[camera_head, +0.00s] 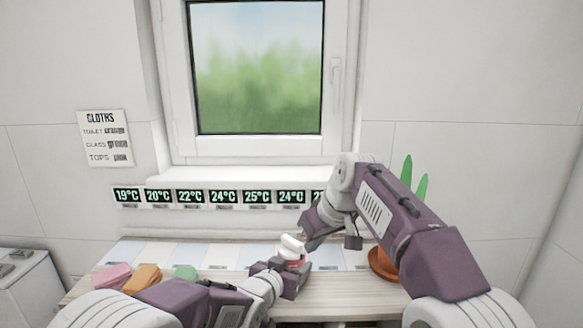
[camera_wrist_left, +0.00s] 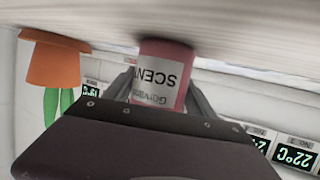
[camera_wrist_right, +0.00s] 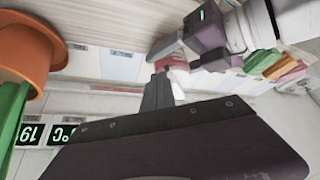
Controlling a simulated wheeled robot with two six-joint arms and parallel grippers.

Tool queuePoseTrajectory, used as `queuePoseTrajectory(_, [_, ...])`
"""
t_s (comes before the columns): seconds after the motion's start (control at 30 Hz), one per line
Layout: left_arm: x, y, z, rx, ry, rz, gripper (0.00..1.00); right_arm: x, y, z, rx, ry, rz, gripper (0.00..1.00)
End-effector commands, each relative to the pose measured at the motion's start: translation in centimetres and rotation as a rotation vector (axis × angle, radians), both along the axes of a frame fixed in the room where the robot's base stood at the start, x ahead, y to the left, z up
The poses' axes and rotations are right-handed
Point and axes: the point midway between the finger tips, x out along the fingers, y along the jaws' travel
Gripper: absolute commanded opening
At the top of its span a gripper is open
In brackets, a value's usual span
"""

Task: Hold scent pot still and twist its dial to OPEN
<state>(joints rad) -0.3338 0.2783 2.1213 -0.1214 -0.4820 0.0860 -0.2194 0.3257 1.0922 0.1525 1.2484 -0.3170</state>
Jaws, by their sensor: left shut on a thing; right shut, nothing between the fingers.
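The scent pot (camera_head: 295,261) is a small pink-red pot with a white top (camera_head: 291,244), standing at the front of the counter. In the left wrist view its body (camera_wrist_left: 163,75) shows a white "SCENT" label and appears upside down. My left gripper (camera_head: 290,272) is shut around the pot's body, one finger on each side. My right gripper (camera_head: 304,247) is shut and empty close beside the white top. In the right wrist view its closed fingers (camera_wrist_right: 158,90) lie in front of the pot (camera_wrist_right: 177,72). Whether they touch it, and the dial's marking, I cannot tell.
A terracotta pot (camera_head: 382,263) with a green plant stands right, partly behind my right arm. Pink (camera_head: 112,276), orange (camera_head: 142,278) and green (camera_head: 186,272) cloths lie left. Temperature displays (camera_head: 223,196) line the sill behind. Pale panels cover the counter's back.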

Motion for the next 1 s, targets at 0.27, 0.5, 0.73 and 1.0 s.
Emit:
queuePoseTrajectory(0.27, [0.1, 0.0, 0.1, -0.001, -0.002, 0.001, 0.04, 0.1, 0.1, 4.0, 0.001, -0.004, 0.000, 0.00])
queuePoseTrajectory(0.5, [0.1, 0.0, 0.1, -0.001, -0.002, 0.001, 0.04, 0.0, 0.0, 5.6, 0.000, 0.001, 0.000, 0.00])
queuePoseTrajectory(0.73, [0.1, 0.0, 0.1, -0.001, -0.002, 0.001, 0.04, -0.2, 0.5, 5.7, 0.000, 0.000, 0.003, 0.00])
queuePoseTrajectory(1.0, [0.1, 0.0, 0.1, -0.001, -0.002, 0.001, 0.04, -1.8, 3.9, 6.6, -0.001, 0.002, 0.000, 0.00])
